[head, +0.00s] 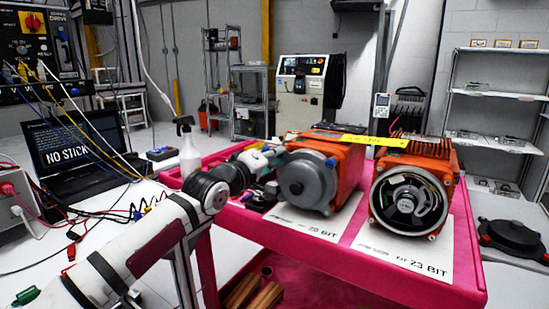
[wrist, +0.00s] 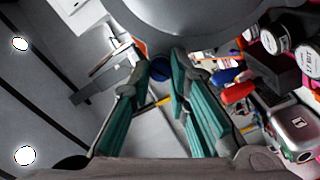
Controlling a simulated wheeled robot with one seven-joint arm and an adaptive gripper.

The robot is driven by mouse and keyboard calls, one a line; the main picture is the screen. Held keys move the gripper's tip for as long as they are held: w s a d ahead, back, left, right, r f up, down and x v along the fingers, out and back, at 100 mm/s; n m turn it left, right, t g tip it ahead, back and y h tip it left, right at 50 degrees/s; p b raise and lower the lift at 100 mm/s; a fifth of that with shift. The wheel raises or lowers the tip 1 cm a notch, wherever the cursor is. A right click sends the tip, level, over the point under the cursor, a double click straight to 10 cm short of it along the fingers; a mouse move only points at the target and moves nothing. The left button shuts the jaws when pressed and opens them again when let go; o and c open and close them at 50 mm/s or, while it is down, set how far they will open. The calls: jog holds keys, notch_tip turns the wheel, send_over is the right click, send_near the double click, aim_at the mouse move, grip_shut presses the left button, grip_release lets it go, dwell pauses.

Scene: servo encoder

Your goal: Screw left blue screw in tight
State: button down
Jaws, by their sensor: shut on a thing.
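The left servo motor (head: 345,158) is orange with a round grey end cover (head: 303,184). It stands on the pink cart, and a blue screw (head: 331,162) shows at the right of its cover. My gripper (head: 277,157) reaches the cover's left side. In the wrist view, my gripper's teal fingers (wrist: 160,72) close around the left blue screw (wrist: 160,68) at the edge of the grey cover (wrist: 205,22). The screw's shaft is hidden, so how deep it sits cannot be told.
A second orange motor (head: 412,190) with an open front stands to the right. A spray bottle (head: 188,150) and a laptop (head: 80,150) are at left. Tools, including a red-handled one (wrist: 238,92), lie close beside my gripper. The cart's pink rim (head: 400,285) runs along the front.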

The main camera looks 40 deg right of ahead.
jog(key=m, duration=0.4)
jog(key=shift+f+m, duration=0.25)
jog(key=shift+m, duration=0.05)
dwell(0.5)
jog(key=c, duration=1.5)
grip_release()
jog(key=shift+r, duration=0.15)
jog(key=shift+a, duration=0.1)
jog(key=v, duration=1.2)
